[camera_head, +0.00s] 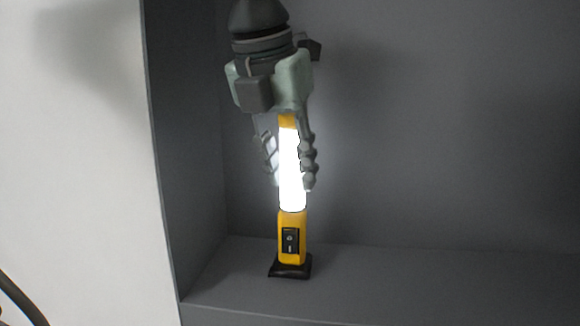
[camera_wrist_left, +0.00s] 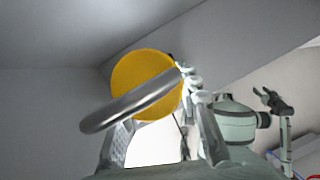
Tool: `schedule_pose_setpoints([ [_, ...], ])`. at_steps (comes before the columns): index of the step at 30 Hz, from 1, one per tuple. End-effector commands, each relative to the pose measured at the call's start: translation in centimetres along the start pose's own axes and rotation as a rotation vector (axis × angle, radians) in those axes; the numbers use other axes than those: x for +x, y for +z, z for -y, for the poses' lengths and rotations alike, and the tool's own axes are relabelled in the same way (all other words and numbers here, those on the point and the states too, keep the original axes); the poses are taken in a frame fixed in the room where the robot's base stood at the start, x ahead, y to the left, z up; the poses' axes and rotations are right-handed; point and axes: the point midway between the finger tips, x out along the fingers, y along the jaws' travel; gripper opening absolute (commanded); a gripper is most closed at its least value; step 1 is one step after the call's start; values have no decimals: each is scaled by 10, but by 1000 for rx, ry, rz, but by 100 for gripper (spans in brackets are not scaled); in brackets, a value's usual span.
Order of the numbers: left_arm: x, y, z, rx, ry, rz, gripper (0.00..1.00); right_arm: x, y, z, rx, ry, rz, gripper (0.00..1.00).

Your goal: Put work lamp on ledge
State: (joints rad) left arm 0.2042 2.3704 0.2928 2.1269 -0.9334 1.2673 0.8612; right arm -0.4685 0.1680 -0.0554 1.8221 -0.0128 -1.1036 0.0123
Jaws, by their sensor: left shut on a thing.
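The work lamp (camera_head: 292,240) is upright, with a yellow body, a black switch, a glowing white tube and a dark foot. My left gripper (camera_head: 290,182) points down from above and is shut on the lamp around its glowing tube. The lamp's foot appears at the surface of the grey ledge (camera_head: 420,285); I cannot tell whether it touches. In the left wrist view the lamp's round yellow end (camera_wrist_left: 140,78) shows with a metal loop across it. A small, dark gripper-like shape shows at the right of that view; its jaws are unclear.
The ledge lies inside a grey recess with a side wall (camera_head: 185,150) to the left of the lamp and a back wall (camera_head: 430,120) behind. A white wall (camera_head: 70,170) stands outside at the left. The ledge to the lamp's right is clear.

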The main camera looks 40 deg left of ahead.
Motion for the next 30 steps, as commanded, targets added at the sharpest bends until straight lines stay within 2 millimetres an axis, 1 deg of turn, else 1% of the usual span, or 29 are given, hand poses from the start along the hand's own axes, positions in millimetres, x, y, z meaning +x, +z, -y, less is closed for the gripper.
schedule_pose_setpoints([
  [3, 1, 0, 0, 0, 0, 3, 0, 1, 0, 0, 0, 1, 1, 40],
  [7, 2, 0, 0, 0, 0, 3, 0, -4, -3, 0, -1, 2, -5, 40],
  [8, 2, -1, 0, 0, 0, 0, 34, -6, -4, 0, -1, 2, -9, 40],
  [12, 2, -1, 0, 0, 0, 0, 52, -8, -5, -1, -1, 3, -12, 40],
  [19, 2, -1, 0, 0, 0, 0, 53, -5, 3, -1, -1, 3, 4, 40],
  [24, -2, 1, 0, 0, 0, 0, 53, -7, 1, -2, -1, 3, 0, 40],
  [26, -8, 1, 0, -1, 0, 3, 53, 2, 2, -3, -1, 5, 4, 40],
  [30, -37, 2, 0, -1, 1, 6, 53, 1, 0, -4, 0, 5, 0, 40],
])
